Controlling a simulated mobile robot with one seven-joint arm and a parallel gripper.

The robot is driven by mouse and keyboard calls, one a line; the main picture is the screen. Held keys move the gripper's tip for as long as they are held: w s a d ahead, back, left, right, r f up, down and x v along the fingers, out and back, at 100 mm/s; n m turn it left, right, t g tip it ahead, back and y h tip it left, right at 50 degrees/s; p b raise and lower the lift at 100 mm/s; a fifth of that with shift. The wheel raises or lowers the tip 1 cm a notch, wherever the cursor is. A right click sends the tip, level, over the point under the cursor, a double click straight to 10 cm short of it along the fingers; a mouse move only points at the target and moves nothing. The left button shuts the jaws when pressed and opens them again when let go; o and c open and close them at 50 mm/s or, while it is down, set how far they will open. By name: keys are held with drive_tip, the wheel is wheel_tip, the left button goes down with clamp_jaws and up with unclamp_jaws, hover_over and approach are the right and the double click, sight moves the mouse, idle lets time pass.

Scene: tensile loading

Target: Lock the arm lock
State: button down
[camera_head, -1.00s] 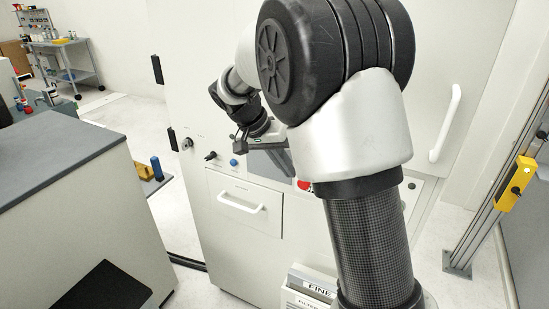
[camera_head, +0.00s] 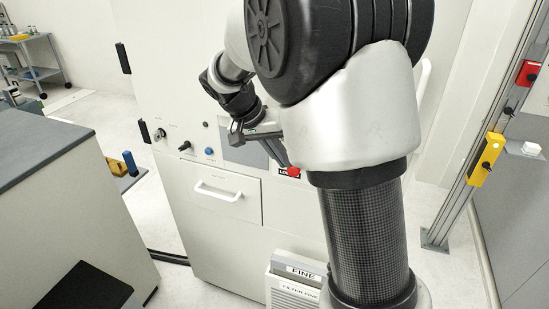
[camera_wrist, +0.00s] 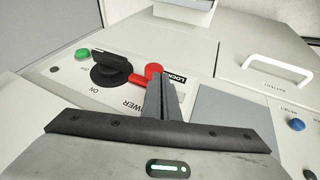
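A red lever with a round red end (camera_wrist: 154,71) reaches from a black rotary knob (camera_wrist: 109,70) on the cabinet panel in the wrist view. A label reading "LOCK", partly hidden, lies beside the red end, and "POWER" and "ON" are printed nearby. The red part also shows in the head view (camera_head: 293,172), partly hidden by my arm. My gripper (camera_wrist: 160,82) has its fingers together, with the tips right by the red end. I cannot tell whether they touch it. In the head view my gripper (camera_head: 279,155) is in front of the cabinet panel.
A green button (camera_wrist: 82,54) is left of the knob. A drawer with a white handle (camera_head: 218,191) and a blue button (camera_head: 209,151) are on the cabinet front. A grey-topped counter (camera_head: 40,146) stands left. A post with a yellow box (camera_head: 485,160) stands right.

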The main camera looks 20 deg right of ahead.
drive_tip(key=p+v, duration=0.2)
drive_tip(key=v, duration=1.5)
drive_tip(key=shift+r, duration=0.25)
drive_tip(key=shift+s, duration=0.1)
